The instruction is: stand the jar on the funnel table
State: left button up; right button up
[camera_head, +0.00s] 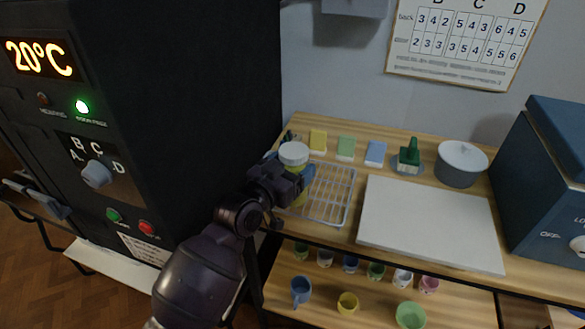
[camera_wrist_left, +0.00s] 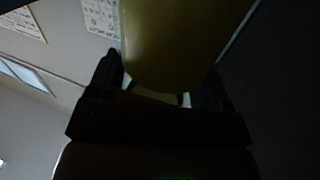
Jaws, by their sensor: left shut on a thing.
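The jar (camera_head: 294,154) has a white lid and a yellowish body. My left gripper (camera_head: 290,182) is shut on it and holds it upright at the left end of the wooden table, in front of or over the wire rack. The gripper hides part of the jar's body. In the left wrist view the jar's yellowish side (camera_wrist_left: 175,45) fills the space between the dark fingers. No funnel shows, so I cannot tell whether this wooden table (camera_head: 300,126) is the funnel table. My right gripper is not in view.
The wire rack (camera_head: 346,190) lies beside a large white board (camera_head: 430,222). A black kiln-like cabinet (camera_head: 190,90) stands close left; a blue box (camera_head: 550,170) stands right. Cups fill the lower shelf.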

pick_arm(q)
jog(key=shift+f, duration=0.2)
dwell(0.3)
jog(key=o, duration=1.8)
jog(key=shift+f, duration=0.1)
